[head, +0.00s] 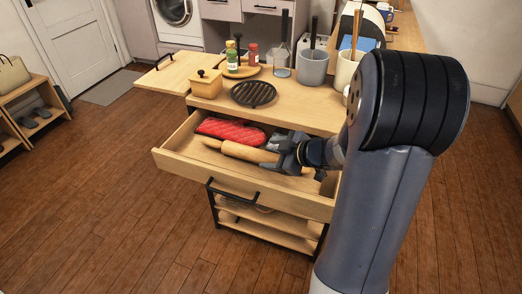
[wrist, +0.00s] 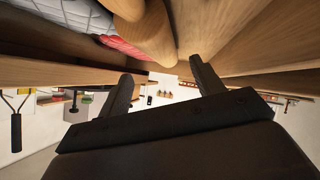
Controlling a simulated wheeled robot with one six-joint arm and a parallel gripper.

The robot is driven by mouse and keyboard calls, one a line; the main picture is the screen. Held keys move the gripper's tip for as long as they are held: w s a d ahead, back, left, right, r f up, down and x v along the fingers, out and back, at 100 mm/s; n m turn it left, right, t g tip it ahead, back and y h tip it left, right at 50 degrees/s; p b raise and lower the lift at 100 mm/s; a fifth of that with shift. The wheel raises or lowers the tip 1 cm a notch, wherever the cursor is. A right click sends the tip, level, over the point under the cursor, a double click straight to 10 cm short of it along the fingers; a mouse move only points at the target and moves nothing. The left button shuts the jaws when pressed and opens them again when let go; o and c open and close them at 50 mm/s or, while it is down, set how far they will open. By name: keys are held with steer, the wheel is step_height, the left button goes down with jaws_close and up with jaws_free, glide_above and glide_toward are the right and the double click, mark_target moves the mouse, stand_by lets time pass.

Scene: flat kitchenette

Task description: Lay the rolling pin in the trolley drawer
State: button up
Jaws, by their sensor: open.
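The light wooden rolling pin (head: 242,151) lies inside the pulled-out trolley drawer (head: 262,193), along its front side. It is also in the wrist view (wrist: 150,34), at the top. My gripper (head: 272,158) is open at the pin's right end, low over the drawer. In the wrist view, both fingers of my gripper (wrist: 163,86) are spread with nothing between them, and the pin lies beyond them. A red quilted mitt (head: 232,131) lies behind the pin. The pin's right end is partly hidden by my gripper.
The trolley top (head: 300,103) carries a black ridged trivet (head: 253,93), a small wooden box (head: 206,84), bottles and a grey utensil crock (head: 313,68). A shelf (head: 270,229) sits below the drawer. The floor in front and to the left is clear.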

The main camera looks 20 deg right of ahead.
steer(key=p+v, duration=0.1)
steer(key=v, duration=0.4)
steer(key=shift+s, duration=0.1)
stand_by(1.1)
